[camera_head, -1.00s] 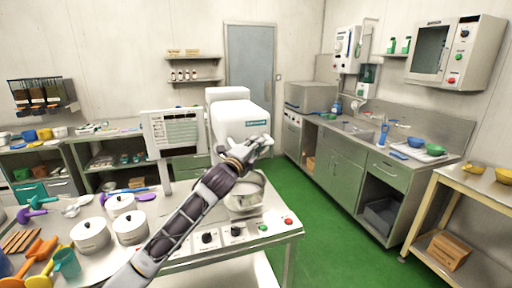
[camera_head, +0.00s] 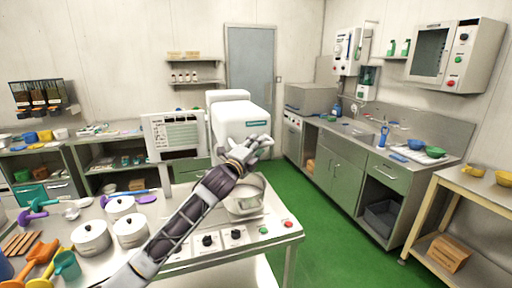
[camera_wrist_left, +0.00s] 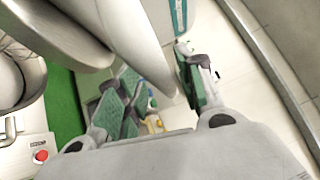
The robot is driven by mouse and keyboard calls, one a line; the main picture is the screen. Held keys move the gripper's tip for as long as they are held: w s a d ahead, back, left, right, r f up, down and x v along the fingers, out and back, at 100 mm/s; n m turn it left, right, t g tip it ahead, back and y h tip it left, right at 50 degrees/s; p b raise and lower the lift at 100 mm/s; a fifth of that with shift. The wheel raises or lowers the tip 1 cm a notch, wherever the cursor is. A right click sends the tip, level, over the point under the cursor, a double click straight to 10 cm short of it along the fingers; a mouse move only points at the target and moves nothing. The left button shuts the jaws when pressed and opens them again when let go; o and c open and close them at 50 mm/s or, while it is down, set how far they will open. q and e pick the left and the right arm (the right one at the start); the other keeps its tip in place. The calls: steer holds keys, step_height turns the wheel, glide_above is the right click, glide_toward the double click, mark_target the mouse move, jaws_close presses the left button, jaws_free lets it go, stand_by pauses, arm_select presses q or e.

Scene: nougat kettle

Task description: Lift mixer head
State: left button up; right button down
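The white mixer head (camera_head: 240,120), with a teal label on its front, sits above the steel bowl (camera_head: 245,197) on the worktable. My left gripper (camera_head: 264,146) is at the front lower edge of the head, above the bowl. In the left wrist view the gripper's green-padded fingers (camera_wrist_left: 158,82) are spread apart. The white edge of the mixer head (camera_wrist_left: 138,38) reaches between them; I cannot tell whether they touch it. The bowl rim shows at the left of that view (camera_wrist_left: 28,85). My right gripper is not in view.
White lidded pots (camera_head: 91,236) and colourful utensils (camera_head: 40,252) crowd the left of the table. A control panel with knobs and a red button (camera_head: 288,224) runs along its front edge. Green floor (camera_head: 340,245) is clear to the right.

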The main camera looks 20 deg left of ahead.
arm_select(q)
steer(key=v, duration=1.2)
stand_by(0.8)
steer(key=shift+f, duration=0.1)
stand_by(0.4)
